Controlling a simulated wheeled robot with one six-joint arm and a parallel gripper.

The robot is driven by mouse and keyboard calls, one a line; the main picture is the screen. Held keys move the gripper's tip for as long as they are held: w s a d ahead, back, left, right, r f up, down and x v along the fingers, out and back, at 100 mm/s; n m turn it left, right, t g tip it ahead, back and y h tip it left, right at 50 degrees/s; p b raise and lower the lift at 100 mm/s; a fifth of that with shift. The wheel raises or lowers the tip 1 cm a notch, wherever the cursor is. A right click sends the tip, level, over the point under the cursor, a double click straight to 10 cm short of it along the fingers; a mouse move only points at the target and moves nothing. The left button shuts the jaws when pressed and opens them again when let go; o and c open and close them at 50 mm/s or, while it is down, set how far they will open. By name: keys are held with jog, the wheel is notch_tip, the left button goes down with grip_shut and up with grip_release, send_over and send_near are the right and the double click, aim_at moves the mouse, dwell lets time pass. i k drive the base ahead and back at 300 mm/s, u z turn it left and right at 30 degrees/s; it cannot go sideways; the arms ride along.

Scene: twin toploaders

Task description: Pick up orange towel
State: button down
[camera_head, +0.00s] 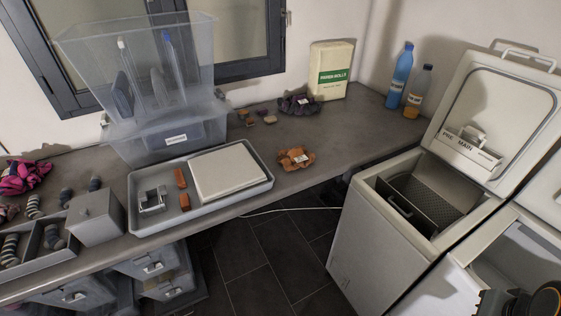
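The orange towel (296,158) is a small crumpled cloth with a white label, lying on the grey counter near its front edge, right of the tray. Nothing touches it. A dark part of my arm shows at the bottom right corner, cut off by the frame, far from the towel and in front of the open washers. What shows of my gripper (509,303) there is too little to tell whether it is open or shut.
A grey tray (262,181) with a white board stands left of the towel. Dark floor lies in front.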

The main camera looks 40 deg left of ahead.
aim_at(292, 159)
jog(key=u, duration=2.9)
jog(key=k, duration=0.85)
jog(key=z, duration=1.05)
jog(key=i, duration=0.95)
jog(key=z, duration=0.25)
jog(key=k, duration=0.3)
jog(key=u, duration=0.65)
jog(key=i, duration=0.8)
jog(key=z, duration=0.6)
